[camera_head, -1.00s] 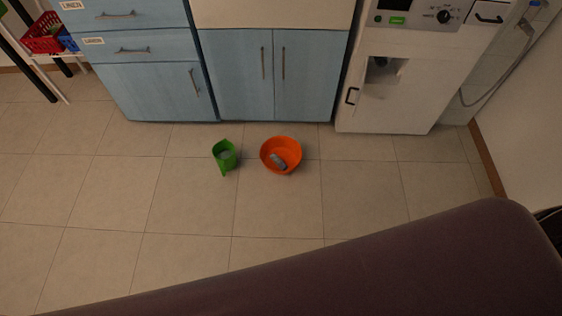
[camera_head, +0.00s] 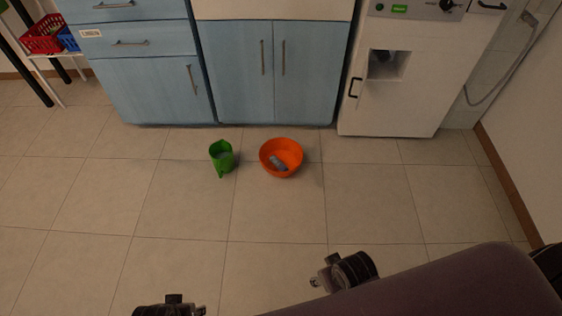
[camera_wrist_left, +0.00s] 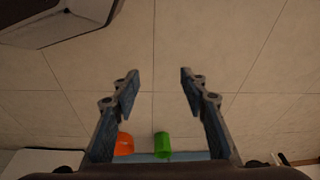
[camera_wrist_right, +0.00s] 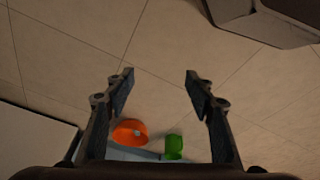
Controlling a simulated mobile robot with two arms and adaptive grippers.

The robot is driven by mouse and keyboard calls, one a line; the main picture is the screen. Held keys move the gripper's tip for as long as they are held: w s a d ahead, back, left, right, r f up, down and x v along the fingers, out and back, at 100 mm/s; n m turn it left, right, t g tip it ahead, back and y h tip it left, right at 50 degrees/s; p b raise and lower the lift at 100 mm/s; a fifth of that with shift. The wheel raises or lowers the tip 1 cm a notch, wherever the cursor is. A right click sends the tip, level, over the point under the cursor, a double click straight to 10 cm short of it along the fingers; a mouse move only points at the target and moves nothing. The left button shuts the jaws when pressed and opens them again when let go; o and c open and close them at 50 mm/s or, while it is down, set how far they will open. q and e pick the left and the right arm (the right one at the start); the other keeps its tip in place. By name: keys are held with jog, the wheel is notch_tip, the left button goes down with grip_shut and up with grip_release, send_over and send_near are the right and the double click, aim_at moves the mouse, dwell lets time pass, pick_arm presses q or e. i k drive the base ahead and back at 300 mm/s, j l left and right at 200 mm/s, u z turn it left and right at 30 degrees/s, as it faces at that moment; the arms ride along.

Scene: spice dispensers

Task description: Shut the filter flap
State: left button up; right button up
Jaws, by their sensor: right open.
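A white machine (camera_head: 420,100) stands at the back right in the head view. Its front has a square recess (camera_head: 388,64) with a dark round part inside. A black handle (camera_head: 355,87) sits left of the recess. I cannot clearly make out the filter flap or its angle. My left gripper (camera_wrist_left: 160,74) is open and empty above the floor in the left wrist view. My right gripper (camera_wrist_right: 160,74) is open and empty above the floor in the right wrist view. Both are well apart from the machine.
An orange bowl (camera_head: 281,150) with a grey item (camera_head: 278,163) inside and a green cup (camera_head: 222,158) stand on the floor before blue cabinets (camera_head: 240,75). A red basket (camera_head: 43,36) is at far left. The tiled floor nearer me is clear.

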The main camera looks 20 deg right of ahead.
aim_at(363, 79)
jog(key=i+j, duration=0.15)
jog(key=i+j+z, duration=0.7)
jog(key=z, duration=0.85)
